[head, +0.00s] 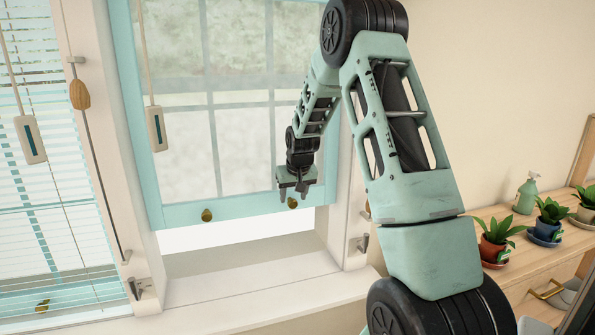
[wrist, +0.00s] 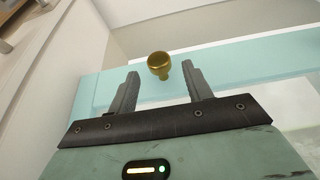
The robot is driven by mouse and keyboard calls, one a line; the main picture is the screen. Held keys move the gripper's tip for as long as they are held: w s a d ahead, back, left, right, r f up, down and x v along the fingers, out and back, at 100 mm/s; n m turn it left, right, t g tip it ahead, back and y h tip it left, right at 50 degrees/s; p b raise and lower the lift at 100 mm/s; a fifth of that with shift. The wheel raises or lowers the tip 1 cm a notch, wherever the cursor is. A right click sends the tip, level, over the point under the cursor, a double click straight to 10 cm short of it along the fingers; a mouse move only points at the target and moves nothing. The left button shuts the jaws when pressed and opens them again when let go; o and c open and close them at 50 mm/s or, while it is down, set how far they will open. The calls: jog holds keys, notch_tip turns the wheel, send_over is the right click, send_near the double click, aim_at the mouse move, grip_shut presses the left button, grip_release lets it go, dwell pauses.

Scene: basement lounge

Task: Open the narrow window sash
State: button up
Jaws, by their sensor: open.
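The narrow window sash (head: 235,208) has a light blue frame and panes with a pale grid. It stands raised, with an open gap between its bottom rail and the sill. Two brass knobs sit on its bottom rail, a left knob (head: 207,215) and a right knob (head: 292,203). My gripper (head: 293,192) is in front of the rail by the right knob. In the wrist view my gripper (wrist: 160,85) is open, and the brass knob (wrist: 159,66) shows between and just beyond its fingertips. I cannot tell whether either finger touches it.
A wider window with blinds (head: 55,215) is at the left, with hanging cords and a wooden pull (head: 80,95). The white sill (head: 235,285) is bare.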

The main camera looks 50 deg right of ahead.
jog(key=v, duration=1.5)
jog(key=shift+b, duration=0.4)
jog(key=shift+d, duration=0.1)
jog(key=s+a+f+n+y, duration=0.1)
jog(key=a+n, duration=0.1)
jog(key=a, duration=0.8)
jog(key=s+a+f+n+g+y, duration=0.1)
jog(key=a+f+n, duration=0.15)
jog(key=a, duration=0.75)
jog(key=s+a+f+n+y, duration=0.1)
jog(key=s+a+n, duration=0.1)
jog(key=a, duration=0.9)
jog(key=s+a+f+n+g, duration=0.1)
jog(key=s+a+f+n, duration=0.1)
jog(key=s+a, duration=0.5)
jog(key=s+a+f+n+g, duration=0.1)
jog(key=s+a+n, duration=0.4)
jog(key=s, duration=1)
jog(key=a+f+p, duration=0.1)
jog(key=a, duration=0.1)
jog(key=shift+a+f+g, duration=0.4)
